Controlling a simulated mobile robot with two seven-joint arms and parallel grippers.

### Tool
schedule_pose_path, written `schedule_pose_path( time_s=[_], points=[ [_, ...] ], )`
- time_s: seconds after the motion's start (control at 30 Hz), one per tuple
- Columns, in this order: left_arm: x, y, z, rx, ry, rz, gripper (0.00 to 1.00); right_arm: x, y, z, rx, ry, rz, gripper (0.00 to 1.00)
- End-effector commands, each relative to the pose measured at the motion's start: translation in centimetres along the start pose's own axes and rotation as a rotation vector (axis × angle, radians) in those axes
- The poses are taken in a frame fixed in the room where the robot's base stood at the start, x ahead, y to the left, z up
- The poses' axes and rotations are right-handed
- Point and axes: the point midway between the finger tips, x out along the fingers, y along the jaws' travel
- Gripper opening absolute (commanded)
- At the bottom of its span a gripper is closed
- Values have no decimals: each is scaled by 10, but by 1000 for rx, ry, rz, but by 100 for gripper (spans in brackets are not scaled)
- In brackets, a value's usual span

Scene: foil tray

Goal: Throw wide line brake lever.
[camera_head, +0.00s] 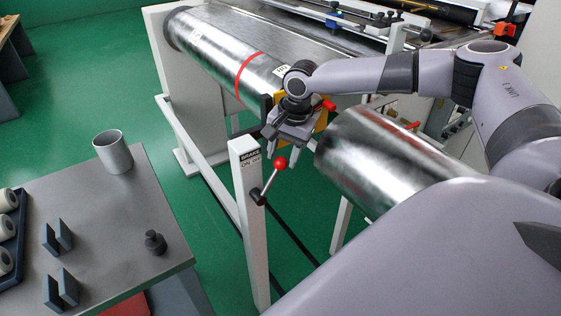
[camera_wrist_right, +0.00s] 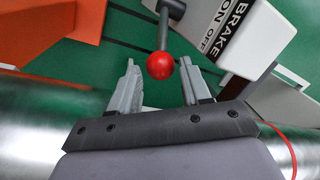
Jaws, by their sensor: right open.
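The brake lever (camera_head: 270,180) has a red ball knob and a dark rod. It is mounted on a white post (camera_head: 246,205) with a "BRAKE ON OFF" label, and the knob stands up and to the right of the pivot in the head view. My right gripper (camera_head: 276,141) is just above the knob, open and empty. In the right wrist view the red knob (camera_wrist_right: 160,66) shows between the two spread fingertips of the right gripper (camera_wrist_right: 162,82), with clear gaps on both sides. The label (camera_wrist_right: 226,28) is at upper right there. My left gripper is not in view.
A large foil roll (camera_head: 215,55) with a red band lies behind the gripper, and a second roll (camera_head: 375,160) is close to its right. A grey table (camera_head: 110,225) at left holds a metal cylinder (camera_head: 113,152), blue-grey brackets and a dark weight. Green floor lies between table and post.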

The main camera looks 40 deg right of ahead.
Motion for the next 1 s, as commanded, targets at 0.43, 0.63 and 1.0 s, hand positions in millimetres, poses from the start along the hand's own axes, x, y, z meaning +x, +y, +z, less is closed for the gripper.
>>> schedule_pose_path(
  time_s=[0.43,0.63,1.0],
  points=[
    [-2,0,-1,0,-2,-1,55,38,0,0,-1,0,-1,47],
    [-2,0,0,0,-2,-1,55,38,0,0,-1,0,-1,34],
    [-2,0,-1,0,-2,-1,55,36,-3,5,-15,32,29,0]
  ],
)
